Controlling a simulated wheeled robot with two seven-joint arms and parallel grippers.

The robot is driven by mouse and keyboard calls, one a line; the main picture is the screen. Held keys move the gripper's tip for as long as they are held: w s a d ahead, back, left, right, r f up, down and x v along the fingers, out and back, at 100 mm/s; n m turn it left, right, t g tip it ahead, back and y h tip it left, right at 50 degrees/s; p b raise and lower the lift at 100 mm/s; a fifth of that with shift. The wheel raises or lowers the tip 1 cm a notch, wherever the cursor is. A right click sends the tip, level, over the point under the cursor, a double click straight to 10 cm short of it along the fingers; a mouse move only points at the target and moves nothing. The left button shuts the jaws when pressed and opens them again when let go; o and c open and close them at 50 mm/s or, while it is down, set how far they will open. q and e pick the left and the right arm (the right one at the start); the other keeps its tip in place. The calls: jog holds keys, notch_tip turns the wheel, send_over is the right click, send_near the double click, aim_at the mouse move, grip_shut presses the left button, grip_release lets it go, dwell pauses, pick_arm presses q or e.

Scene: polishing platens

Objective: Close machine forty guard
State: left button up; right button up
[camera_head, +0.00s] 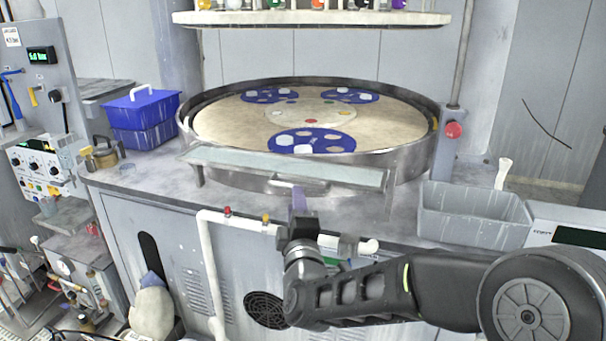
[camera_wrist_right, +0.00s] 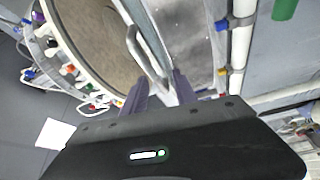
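The machine is a round polishing platen (camera_head: 222,125) inside a raised metal rim. Its guard (camera_head: 340,174), a pale see-through panel in a metal frame, lies low across the front of the rim, tilted down and leaving the platen uncovered. A metal handle (camera_wrist_right: 143,50) is on the guard's front side. My right gripper (camera_head: 298,190) is just below the guard's front edge, close to the handle. In the right wrist view its purple fingers (camera_wrist_right: 160,82) are apart, with the handle between or just beyond the tips; contact is unclear. My left gripper is out of view.
Blue discs (camera_head: 312,141) with white pieces lie on the platen. A grey bin (camera_head: 475,213) stands at right, a blue crate (camera_head: 143,120) at left. A white pipe (camera_head: 207,250) runs below the counter. A red knob (camera_head: 453,130) is on a post, and a shelf (camera_head: 310,18) hangs above.

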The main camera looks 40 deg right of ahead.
jog(key=shift+s+d+r+n+h, duration=0.15)
jog(key=shift+r+n+h, duration=0.1)
jog(key=shift+n, duration=0.35)
jog(key=shift+s+r+n+h, duration=0.15)
jog(key=shift+r+n, duration=0.05)
jog(key=shift+n, duration=0.4)
jog(key=p+x, duration=0.1)
jog(key=x, duration=0.6)
jog(key=shift+w, duration=0.35)
jog(key=shift+d, duration=0.1)
jog(key=shift+r, duration=0.1)
grip_shut()
